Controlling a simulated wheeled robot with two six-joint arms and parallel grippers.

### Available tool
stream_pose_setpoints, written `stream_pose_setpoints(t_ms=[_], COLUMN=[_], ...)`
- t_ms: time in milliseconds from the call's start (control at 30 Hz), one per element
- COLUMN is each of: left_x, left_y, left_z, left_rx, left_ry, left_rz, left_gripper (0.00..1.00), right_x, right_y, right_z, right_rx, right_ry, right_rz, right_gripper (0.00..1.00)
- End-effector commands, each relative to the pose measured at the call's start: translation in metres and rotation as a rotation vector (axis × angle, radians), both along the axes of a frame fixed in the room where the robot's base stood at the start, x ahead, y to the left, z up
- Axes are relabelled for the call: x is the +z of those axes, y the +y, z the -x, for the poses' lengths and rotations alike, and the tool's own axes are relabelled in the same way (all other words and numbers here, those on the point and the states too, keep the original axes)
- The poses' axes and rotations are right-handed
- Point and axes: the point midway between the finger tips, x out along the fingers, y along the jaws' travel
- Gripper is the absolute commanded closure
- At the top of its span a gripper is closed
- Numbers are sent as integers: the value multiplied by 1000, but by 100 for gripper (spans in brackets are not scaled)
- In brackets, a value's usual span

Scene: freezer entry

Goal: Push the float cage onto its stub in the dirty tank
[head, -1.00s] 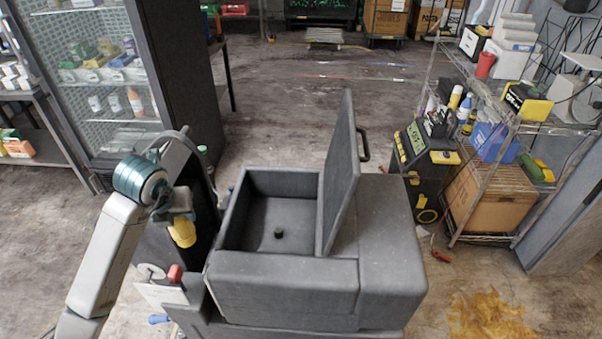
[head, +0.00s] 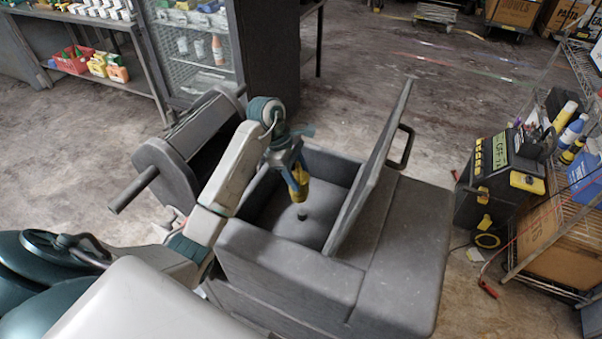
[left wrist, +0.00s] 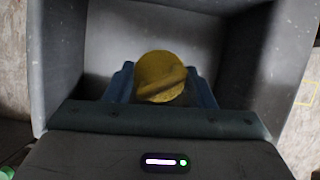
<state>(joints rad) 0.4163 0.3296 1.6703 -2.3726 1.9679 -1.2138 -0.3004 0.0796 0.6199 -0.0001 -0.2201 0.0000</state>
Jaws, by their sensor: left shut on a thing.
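The yellow float cage (head: 298,184) is held in my left gripper (head: 297,176), which is shut on it and points down over the open tank. In the left wrist view the cage's round yellow end (left wrist: 160,78) sits between the two blue fingers. The grey dirty tank (head: 262,196) has its lid (head: 372,165) tilted open on the right. The dark stub (head: 302,216) stands on the tank floor, just below and slightly right of the cage in the head view. The cage looks apart from the stub; the exact height is hard to tell. In the left wrist view the stub is hidden.
A dark machine with a handle (head: 185,155) stands left of the tank. A black and yellow charger (head: 497,178) and a wire shelf (head: 560,215) stand to the right. The open lid bounds the opening on the right. The floor behind the tank is clear.

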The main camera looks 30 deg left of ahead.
Motion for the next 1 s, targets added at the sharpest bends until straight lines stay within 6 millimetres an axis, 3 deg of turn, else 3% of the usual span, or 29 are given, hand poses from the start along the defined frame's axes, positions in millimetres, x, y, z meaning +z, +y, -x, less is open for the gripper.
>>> stream_pose_setpoints(t_ms=[200, 633, 1000], left_x=[-3, -4, -30], left_y=[-9, -8, -8], left_z=[-5, -5, -5], left_rx=[-132, -134, -132], left_ry=[-3, -4, -3], left_rz=[-1, -1, 1], left_gripper=[73, 73, 73], right_x=[1, -2, -29], right_y=[0, 1, 1], right_z=[-1, 0, 0], right_rx=[0, 0, 0], right_ry=[-1, 0, -1], right_rz=[0, -1, -1], right_gripper=[64, 64, 64])
